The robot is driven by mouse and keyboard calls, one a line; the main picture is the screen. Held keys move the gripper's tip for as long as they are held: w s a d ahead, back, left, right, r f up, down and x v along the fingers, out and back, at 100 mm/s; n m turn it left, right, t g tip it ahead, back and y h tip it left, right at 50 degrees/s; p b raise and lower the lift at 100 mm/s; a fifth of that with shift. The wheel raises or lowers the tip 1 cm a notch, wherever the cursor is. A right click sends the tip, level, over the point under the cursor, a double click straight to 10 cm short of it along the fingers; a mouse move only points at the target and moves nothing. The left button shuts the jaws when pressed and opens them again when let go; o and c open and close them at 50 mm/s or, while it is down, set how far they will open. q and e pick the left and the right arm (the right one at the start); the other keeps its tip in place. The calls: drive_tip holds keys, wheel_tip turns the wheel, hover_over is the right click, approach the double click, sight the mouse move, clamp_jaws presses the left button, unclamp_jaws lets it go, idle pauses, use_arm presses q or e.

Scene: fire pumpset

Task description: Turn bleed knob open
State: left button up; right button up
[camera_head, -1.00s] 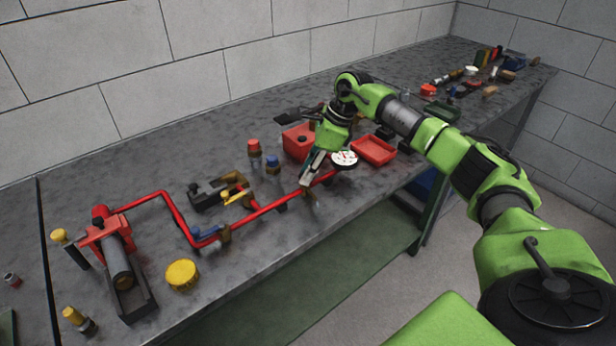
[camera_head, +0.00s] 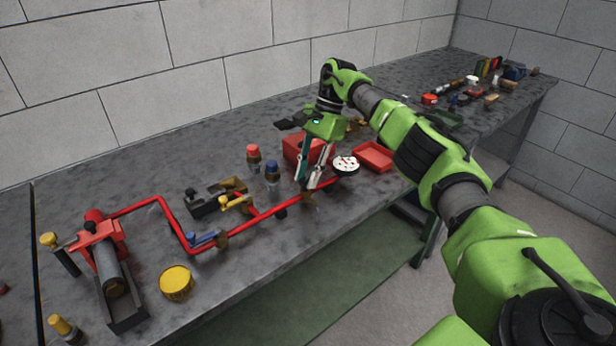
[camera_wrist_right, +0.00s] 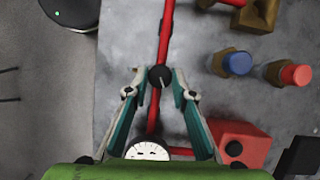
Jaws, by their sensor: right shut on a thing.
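A small round black knob (camera_wrist_right: 160,76) with a pale line on its top sits on the red pipe (camera_wrist_right: 166,30) in the right wrist view. The fingers of my right gripper (camera_wrist_right: 159,73) stand on either side of it, shut on it at the tips. In the head view my right gripper (camera_head: 308,186) points down at the pipe (camera_head: 258,217), just left of the white round gauge (camera_head: 345,164). The knob is hard to make out there behind the fingers. My left gripper is not in view.
A red box (camera_head: 298,148) stands behind the gripper and a red tray (camera_head: 374,156) lies to its right. Blue-topped (camera_head: 272,170) and red-topped (camera_head: 253,156) fittings stand left. The pipe runs to a red pump (camera_head: 100,240). The bench's front edge is close.

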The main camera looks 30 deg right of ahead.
sight(307, 179)
drive_tip(key=shift+n, duration=0.4)
drive_tip(key=o, duration=1.1)
wheel_tip(307, 179, up, 10)
drive_tip(key=shift+w, duration=0.1)
